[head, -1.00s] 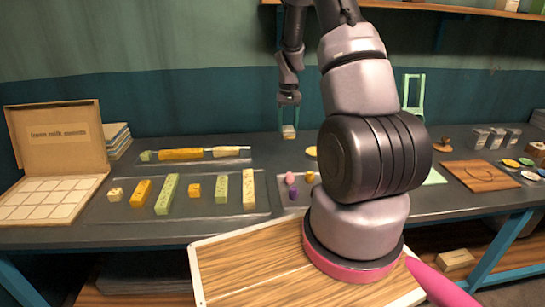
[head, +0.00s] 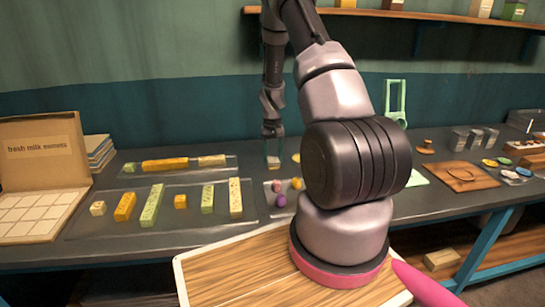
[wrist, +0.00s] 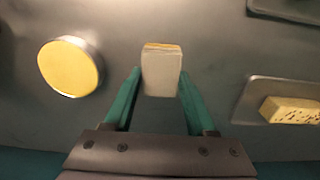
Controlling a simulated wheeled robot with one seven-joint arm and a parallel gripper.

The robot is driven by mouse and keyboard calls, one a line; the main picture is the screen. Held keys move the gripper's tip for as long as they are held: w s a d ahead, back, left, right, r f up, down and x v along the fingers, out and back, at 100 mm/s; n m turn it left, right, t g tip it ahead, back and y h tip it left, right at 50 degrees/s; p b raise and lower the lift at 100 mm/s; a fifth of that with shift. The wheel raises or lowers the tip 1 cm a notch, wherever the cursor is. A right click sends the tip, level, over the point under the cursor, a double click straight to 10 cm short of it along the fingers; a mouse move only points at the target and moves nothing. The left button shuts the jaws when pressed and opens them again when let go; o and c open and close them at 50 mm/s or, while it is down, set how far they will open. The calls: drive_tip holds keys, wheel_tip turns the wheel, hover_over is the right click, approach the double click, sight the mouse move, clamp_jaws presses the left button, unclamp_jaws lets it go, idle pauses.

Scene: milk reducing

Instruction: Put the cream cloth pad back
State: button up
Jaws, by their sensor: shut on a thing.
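The cream cloth pad (wrist: 162,72) is a small pale block with a yellowish far edge. In the wrist view it sits between the green fingertips of my gripper (wrist: 158,88), which is shut on it. In the head view my gripper (head: 273,150) points down over the back of the dark table, and the pad (head: 273,162) shows small at its tips. I cannot tell whether the pad touches the table.
A yellow round in a metal dish (wrist: 70,66) lies left of the pad in the wrist view. A tray with a speckled bar (wrist: 292,110) lies right. In the head view, trays of coloured bars (head: 125,207) and an open box (head: 40,190) stand left; a wooden board (head: 465,178) lies right.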

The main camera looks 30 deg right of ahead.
drive_tip(key=shift+f, duration=0.15)
drive_tip(key=o, duration=1.3)
wheel_tip(320, 180, up, 12)
wheel_tip(320, 180, up, 11)
drive_tip(key=t, duration=0.2)
hover_over(273, 158)
drive_tip(key=s+a, duration=0.2)
drive_tip(key=a, duration=0.2)
drive_tip(key=s+a+r+t, duration=0.1)
drive_tip(key=s+a+r, duration=0.15)
drive_tip(key=r, duration=0.25)
drive_tip(key=s+a+r, duration=0.2)
drive_tip(key=s+r, duration=0.2)
drive_tip(key=r, duration=0.1)
drive_tip(key=s+a+r+t, duration=0.1)
drive_tip(key=s+a+r, duration=0.1)
drive_tip(key=s, duration=0.4)
drive_tip(key=s+a+r+t+y, duration=0.1)
drive_tip(key=s+a+r, duration=0.1)
drive_tip(key=s+r, duration=0.2)
drive_tip(key=s+a+r+m+t+y, duration=0.1)
drive_tip(key=s+a+r+t, duration=0.1)
drive_tip(key=s, duration=0.7)
drive_tip(key=shift+a+r, duration=0.6)
drive_tip(key=shift+r, duration=0.1)
